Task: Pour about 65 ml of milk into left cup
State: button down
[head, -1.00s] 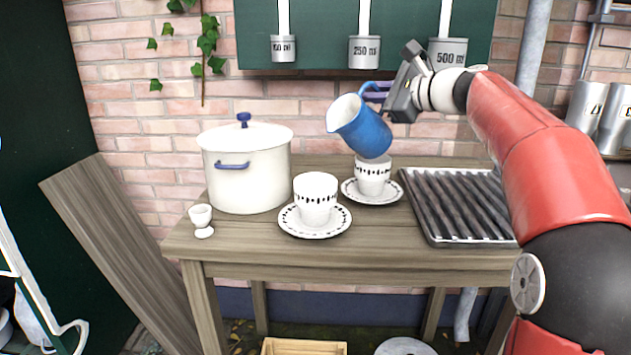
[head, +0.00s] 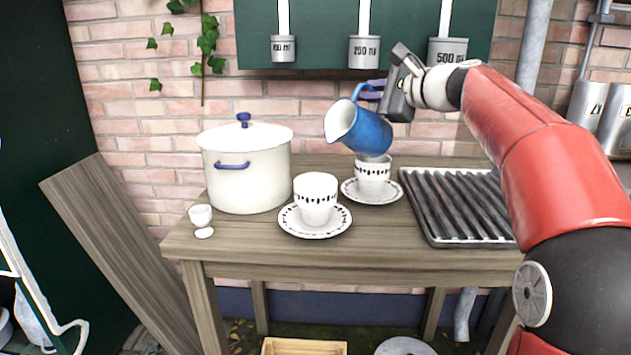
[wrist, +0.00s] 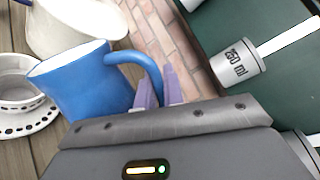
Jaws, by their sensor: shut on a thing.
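My gripper (head: 376,92) is shut on the handle of a blue jug (head: 367,134) with a white inside. The jug also shows in the wrist view (wrist: 88,84), with the purple fingers (wrist: 158,88) at its handle. The jug is tilted, its spout pointing left in the head view. It hangs above the right cup (head: 373,172), which stands on a saucer. The left cup (head: 316,196) stands upright on its own saucer (head: 315,229), front left of the jug. I see no stream of milk.
A white lidded pot (head: 246,172) stands left of the cups, with a small egg cup (head: 201,220) before it. A ribbed metal tray (head: 458,205) lies at right. Measuring dippers (head: 364,52) hang behind from a green board. The table's front middle is clear.

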jog(key=shift+s+a+r+n+h+b, duration=0.1)
jog(key=shift+s+a+n+h+b, duration=0.2)
jog(key=shift+s+a+n+b, duration=0.6)
dwell(2.4)
jog(key=shift+w+d+p, duration=0.3)
jog(key=shift+w+p, duration=0.1)
jog(key=d+m, duration=0.1)
jog(key=w+d+m+p, duration=0.1)
jog(key=shift+w+m+y, duration=0.3)
jog(key=shift+m+y, duration=0.1)
jog(key=shift+w+d+f+m, duration=0.3)
jog(key=shift+m, duration=0.5)
jog(key=shift+w+d+f+m+y, duration=0.1)
jog(key=shift+d+f+m+y, duration=0.05)
jog(key=shift+f+m+y, duration=0.2)
jog(key=shift+f, duration=0.1)
